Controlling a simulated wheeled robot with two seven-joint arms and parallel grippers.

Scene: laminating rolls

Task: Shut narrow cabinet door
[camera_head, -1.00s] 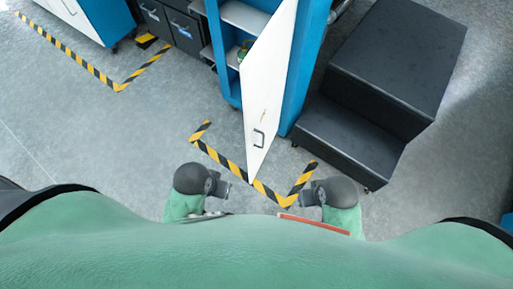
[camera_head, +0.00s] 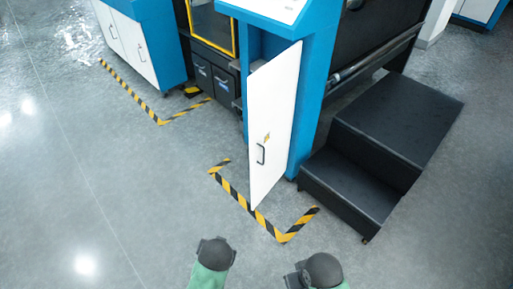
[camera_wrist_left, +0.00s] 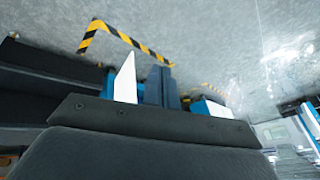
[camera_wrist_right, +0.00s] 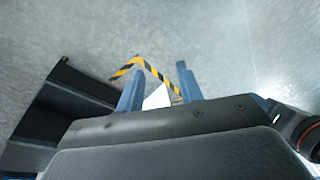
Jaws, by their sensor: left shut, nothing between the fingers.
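The narrow cabinet door (camera_head: 272,115) is a tall white panel with a dark handle (camera_head: 260,153) and a small yellow mark. It stands open from the blue cabinet (camera_head: 312,95), swung out toward me, with part of the opening showing behind its upper left. A white panel that looks like the door (camera_wrist_left: 126,80) also shows in the left wrist view. My left gripper (camera_wrist_left: 161,72) is shut and empty, its fingers together. My right gripper (camera_wrist_right: 157,78) is open and empty, its fingers apart. Neither touches the door.
Black steps (camera_head: 385,150) stand right of the cabinet. Yellow-black floor tape (camera_head: 235,195) runs below the door. Dark drawers (camera_head: 213,82) and another blue-and-white cabinet (camera_head: 130,40) stand to the left. The grey floor at left and front is clear.

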